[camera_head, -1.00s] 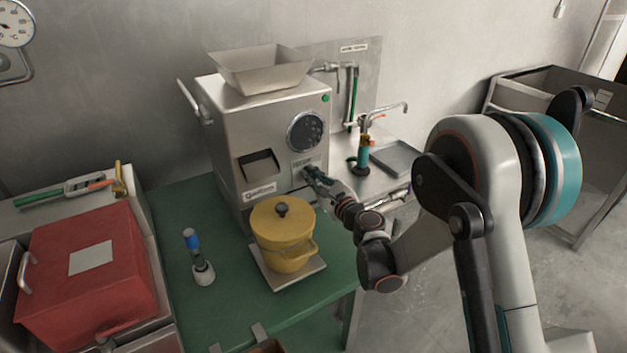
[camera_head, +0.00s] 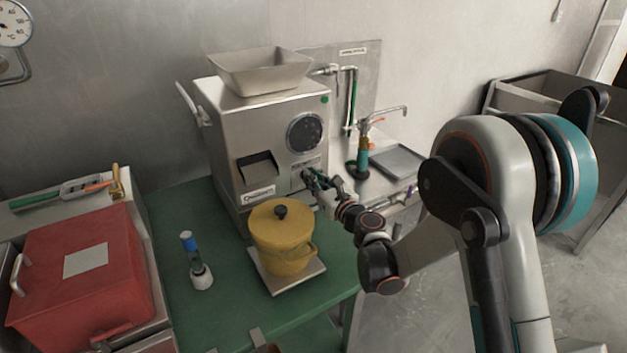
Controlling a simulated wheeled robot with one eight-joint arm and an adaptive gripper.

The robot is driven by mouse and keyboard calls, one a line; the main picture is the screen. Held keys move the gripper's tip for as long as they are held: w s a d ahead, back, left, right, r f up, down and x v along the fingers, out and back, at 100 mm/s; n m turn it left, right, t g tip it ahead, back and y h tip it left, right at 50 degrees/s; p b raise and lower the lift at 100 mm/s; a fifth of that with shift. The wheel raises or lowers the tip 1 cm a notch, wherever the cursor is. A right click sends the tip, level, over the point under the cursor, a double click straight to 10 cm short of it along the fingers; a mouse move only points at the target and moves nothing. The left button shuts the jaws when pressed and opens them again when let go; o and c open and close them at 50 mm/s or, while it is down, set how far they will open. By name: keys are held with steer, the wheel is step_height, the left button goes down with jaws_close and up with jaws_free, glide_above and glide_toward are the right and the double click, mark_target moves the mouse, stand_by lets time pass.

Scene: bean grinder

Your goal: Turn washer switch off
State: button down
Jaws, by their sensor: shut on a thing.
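The grey metal grinder (camera_head: 228,128) stands at the back of the green table, with a hopper (camera_head: 262,72) on top and a round dark dial (camera_head: 304,132) on its front. A small switch panel (camera_head: 307,164) sits below the dial, at the lower right of the front. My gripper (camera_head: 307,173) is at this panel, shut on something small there. The fingers cover the switch, so its position is hidden. No separate washer is recognisable.
A yellow pot (camera_head: 282,236) stands on a metal plate in front of the grinder, close left of my wrist. A blue-topped tool (camera_head: 195,258) stands on the green table (camera_head: 232,305). A red box (camera_head: 82,265) is at left, a faucet (camera_head: 364,150) at right.

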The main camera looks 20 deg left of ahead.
steer(key=c, duration=1.7)
jaws_free()
steer(key=v, duration=1.2)
